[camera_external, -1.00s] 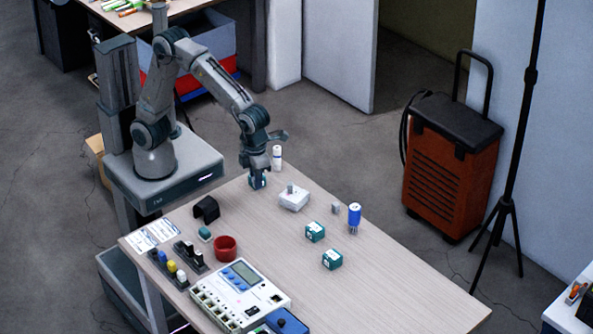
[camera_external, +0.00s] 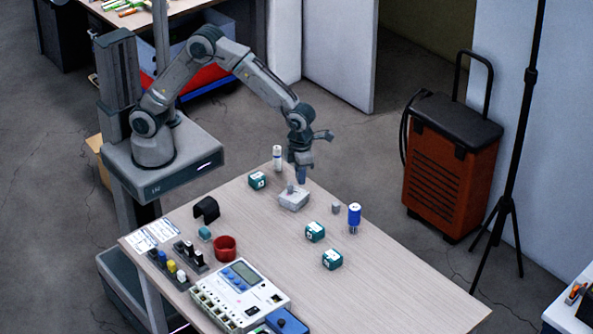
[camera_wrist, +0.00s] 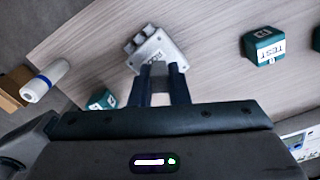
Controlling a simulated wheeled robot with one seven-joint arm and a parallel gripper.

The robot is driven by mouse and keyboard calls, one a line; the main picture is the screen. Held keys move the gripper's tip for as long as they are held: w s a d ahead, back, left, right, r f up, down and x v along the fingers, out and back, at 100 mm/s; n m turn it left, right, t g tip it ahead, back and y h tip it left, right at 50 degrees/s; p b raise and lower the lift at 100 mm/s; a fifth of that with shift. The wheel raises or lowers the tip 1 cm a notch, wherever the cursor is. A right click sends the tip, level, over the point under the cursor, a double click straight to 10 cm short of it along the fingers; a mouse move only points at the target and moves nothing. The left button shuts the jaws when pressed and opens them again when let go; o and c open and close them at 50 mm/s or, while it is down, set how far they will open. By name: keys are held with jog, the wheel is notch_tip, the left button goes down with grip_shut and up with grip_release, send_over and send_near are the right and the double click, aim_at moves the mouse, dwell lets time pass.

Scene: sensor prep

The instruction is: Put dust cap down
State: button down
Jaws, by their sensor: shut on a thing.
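My gripper (camera_external: 302,180) is above the table, over the right side of a small white block (camera_external: 293,200) with a grey stub on top. In the wrist view, the two dark fingers (camera_wrist: 160,72) are closed around a small grey piece (camera_wrist: 159,70), which seems to be the dust cap. The fingers hide much of it. The white block (camera_wrist: 157,50) lies just beyond the fingertips, with several small stubs along one side. I cannot tell whether the held piece touches the block.
Teal boxes (camera_external: 257,180) (camera_external: 315,232) (camera_external: 332,259) stand around the block. A white bottle (camera_external: 277,158) is behind, and a small grey cylinder (camera_external: 336,208) and blue cylinder (camera_external: 354,217) are to the right. The table's right front is clear.

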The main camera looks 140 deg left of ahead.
aim_at(301, 193)
jog(key=shift+f, duration=2.05)
jog(key=shift+f, duration=0.1)
jog(key=shift+f, duration=0.15)
jog(key=c, duration=1.4)
grip_release()
jog(key=shift+r, duration=0.25)
